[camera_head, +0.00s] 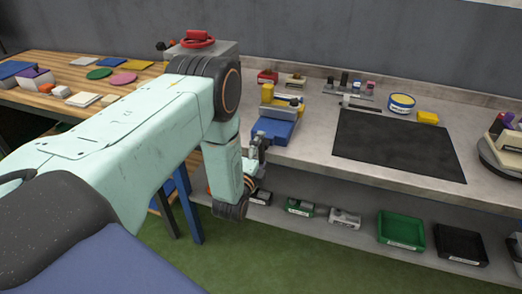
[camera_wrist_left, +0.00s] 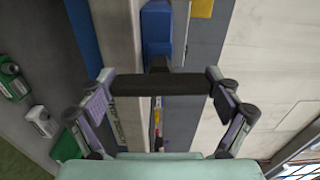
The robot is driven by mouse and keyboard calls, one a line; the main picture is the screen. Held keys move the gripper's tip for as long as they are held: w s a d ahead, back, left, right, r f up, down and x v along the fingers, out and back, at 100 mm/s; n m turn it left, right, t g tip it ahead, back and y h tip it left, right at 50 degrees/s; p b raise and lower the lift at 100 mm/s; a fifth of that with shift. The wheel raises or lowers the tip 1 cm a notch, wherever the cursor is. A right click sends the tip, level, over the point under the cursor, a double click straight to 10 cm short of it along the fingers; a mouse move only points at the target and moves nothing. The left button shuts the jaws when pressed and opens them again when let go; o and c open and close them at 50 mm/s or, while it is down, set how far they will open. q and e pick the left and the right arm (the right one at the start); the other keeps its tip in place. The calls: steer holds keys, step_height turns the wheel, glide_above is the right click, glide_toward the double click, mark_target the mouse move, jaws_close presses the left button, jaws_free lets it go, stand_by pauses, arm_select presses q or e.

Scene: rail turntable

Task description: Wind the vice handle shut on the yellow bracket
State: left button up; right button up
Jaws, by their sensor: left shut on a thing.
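The blue vice (camera_head: 275,131) sits at the front edge of the grey workbench in the head view; part of its blue body (camera_wrist_left: 156,30) shows at the top of the left wrist view. The yellow bracket (camera_head: 268,93) is at the vice's far end, and a yellow piece (camera_wrist_left: 202,8) shows at the wrist view's top edge. The dark vice handle (camera_wrist_left: 160,84) is a bar lying crosswise in the wrist view. My left gripper (camera_wrist_left: 162,88) is shut on it, one finger at each end. In the head view this gripper (camera_head: 256,156) is small and partly hidden by my arm. My right gripper is not in view.
A black mat (camera_head: 395,143) lies on the bench right of the vice, with a blue-and-white tin (camera_head: 401,104) and a yellow block (camera_head: 428,118) behind it. A lower shelf holds a green bin (camera_head: 401,230) and a black bin (camera_head: 461,243). A wooden table (camera_head: 45,62) stands at left.

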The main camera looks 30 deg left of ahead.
arm_select(q)
steer(key=o, duration=0.9)
steer(key=shift+c, duration=0.2)
steer(key=shift+s, duration=0.1)
steer(key=v, duration=1.2)
steer(key=shift+f, duration=0.1)
steer(key=x, duration=1.2)
